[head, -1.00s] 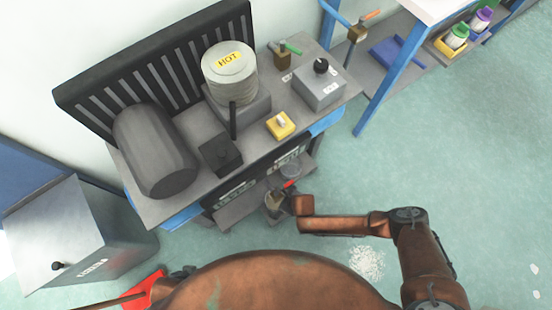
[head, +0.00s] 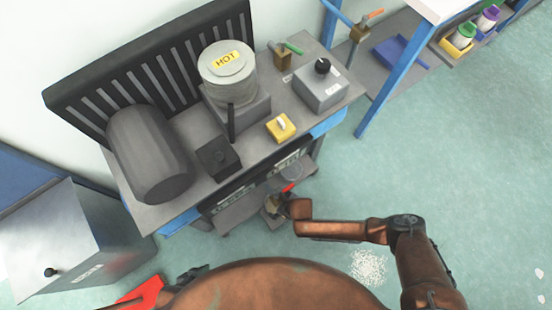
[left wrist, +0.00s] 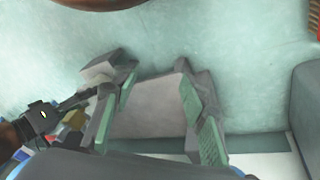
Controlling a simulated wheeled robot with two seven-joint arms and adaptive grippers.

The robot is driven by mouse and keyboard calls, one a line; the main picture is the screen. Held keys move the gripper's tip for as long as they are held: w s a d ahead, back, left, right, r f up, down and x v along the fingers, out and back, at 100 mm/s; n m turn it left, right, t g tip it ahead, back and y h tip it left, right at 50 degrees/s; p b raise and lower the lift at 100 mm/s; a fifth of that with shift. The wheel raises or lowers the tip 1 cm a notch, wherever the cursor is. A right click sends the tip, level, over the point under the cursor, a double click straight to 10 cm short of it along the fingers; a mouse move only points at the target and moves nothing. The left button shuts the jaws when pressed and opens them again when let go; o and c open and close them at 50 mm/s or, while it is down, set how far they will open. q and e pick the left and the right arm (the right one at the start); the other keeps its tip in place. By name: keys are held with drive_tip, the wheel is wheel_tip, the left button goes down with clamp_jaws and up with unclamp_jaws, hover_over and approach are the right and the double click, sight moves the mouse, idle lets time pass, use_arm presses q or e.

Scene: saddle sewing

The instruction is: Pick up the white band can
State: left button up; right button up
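I cannot pick out a can with a clear white band. Two small pale containers stand in bins at the upper right of the head view, a green-topped one (head: 464,37) and a purple-topped one (head: 489,17). Both are far from my grippers. My right gripper (head: 277,205) is low in front of the workbench, by its lower shelf. It is small and dark, so I cannot tell whether it is open or what it touches. My left gripper (left wrist: 158,105) shows in the left wrist view with its two green-padded fingers spread apart and nothing clearly held between them.
The workbench (head: 160,212) carries a pot labelled HOT (head: 228,75), a grey cylinder (head: 150,152) and a grey control box (head: 320,87). A grey cabinet (head: 60,235) stands at the left. Open floor (head: 440,150) lies to the right, with a scattered white patch (head: 368,267).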

drive_tip(key=c, duration=1)
drive_tip(key=shift+o, duration=0.2)
